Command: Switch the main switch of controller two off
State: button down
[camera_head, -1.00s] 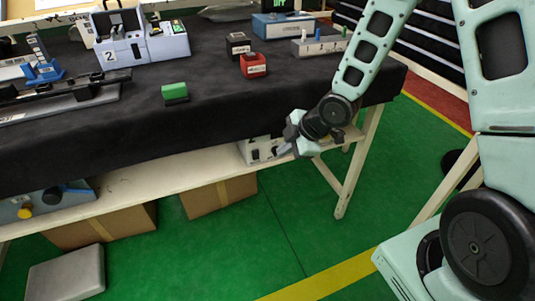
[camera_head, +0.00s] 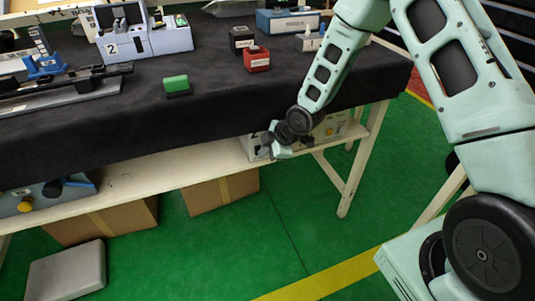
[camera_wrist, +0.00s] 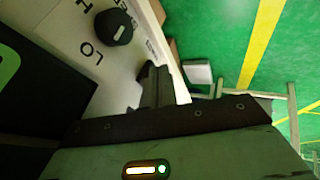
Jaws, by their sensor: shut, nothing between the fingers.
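A pale controller box (camera_head: 335,130) stands on the shelf under the bench, partly behind my arm. I cannot read a number on it. In the wrist view its white panel (camera_wrist: 62,25) carries a black rotary knob (camera_wrist: 113,27) with a short white mark, beside the printed letters I and O. I cannot tell which letter the mark points to. My gripper (camera_head: 266,153) is at the box's left front. Its dark, closed fingers (camera_wrist: 155,86) show beside the panel, below the knob in the picture and apart from it. Nothing is held.
The shelf edge (camera_head: 180,167) and black bench cloth (camera_head: 220,112) lie close to my arm. A blue box with a yellow knob (camera_head: 25,204) sits at the shelf's left. A device marked 2 (camera_head: 168,38) stands on the bench.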

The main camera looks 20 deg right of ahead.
jog(key=shift+f, duration=0.15)
jog(key=shift+w+t+b, duration=0.15)
jog(key=shift+t+b, duration=0.35)
jog(key=shift+b, duration=0.45)
jog(key=shift+w+r+p, duration=0.1)
jog(key=shift+r+p, duration=0.55)
jog(key=shift+r, duration=0.25)
